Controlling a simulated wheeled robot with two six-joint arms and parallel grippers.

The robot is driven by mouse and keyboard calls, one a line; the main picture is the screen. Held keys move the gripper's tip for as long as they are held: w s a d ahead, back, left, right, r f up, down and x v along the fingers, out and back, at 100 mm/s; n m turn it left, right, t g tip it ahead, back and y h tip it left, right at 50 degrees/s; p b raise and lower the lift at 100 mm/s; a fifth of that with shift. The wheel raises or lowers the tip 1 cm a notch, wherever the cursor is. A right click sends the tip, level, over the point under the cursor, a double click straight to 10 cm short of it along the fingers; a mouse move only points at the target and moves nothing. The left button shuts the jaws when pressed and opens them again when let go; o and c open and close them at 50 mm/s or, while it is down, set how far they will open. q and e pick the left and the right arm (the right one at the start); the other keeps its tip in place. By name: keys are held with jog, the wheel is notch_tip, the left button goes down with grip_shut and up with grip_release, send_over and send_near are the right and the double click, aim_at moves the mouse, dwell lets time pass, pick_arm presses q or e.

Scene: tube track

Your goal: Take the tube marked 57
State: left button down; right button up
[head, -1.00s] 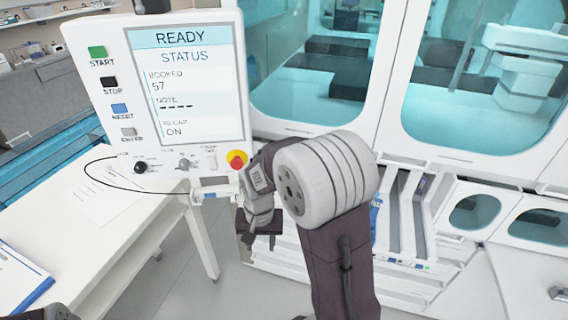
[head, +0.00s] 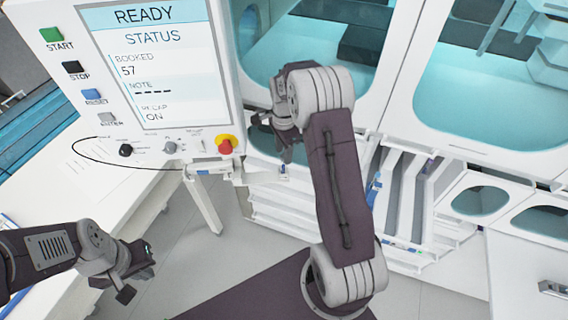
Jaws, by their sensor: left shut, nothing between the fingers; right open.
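No tube with a readable 57 shows in the head view. The control panel screen (head: 165,68) reads READY, STATUS, BOOKED 57, a dashed NOTE line and a last line ON. My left gripper (head: 137,279) is shut and empty, low at the left beside the white desk. My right gripper (head: 284,152) is open in front of the machine, just right of the panel's red knob (head: 225,147). My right arm hides part of the machine behind it.
START (head: 51,34), STOP, RESET and a grey button line the panel's left side. Slanted lanes (head: 405,190) with small blue parts lie right of my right arm. The white desk (head: 60,190) stands at the left. Glazed machine doors (head: 495,110) fill the upper right.

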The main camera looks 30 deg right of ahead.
aim_at(283, 166)
jog(key=f, duration=0.2)
jog(key=s+f+p, duration=0.1)
jog(key=shift+a+f, duration=0.35)
jog(key=shift+a, duration=0.05)
jog(key=shift+f, duration=0.3)
jog(key=shift+w+d+f, duration=0.2)
jog(key=shift+s+a+r, duration=0.1)
jog(key=shift+r, duration=0.05)
grip_shut()
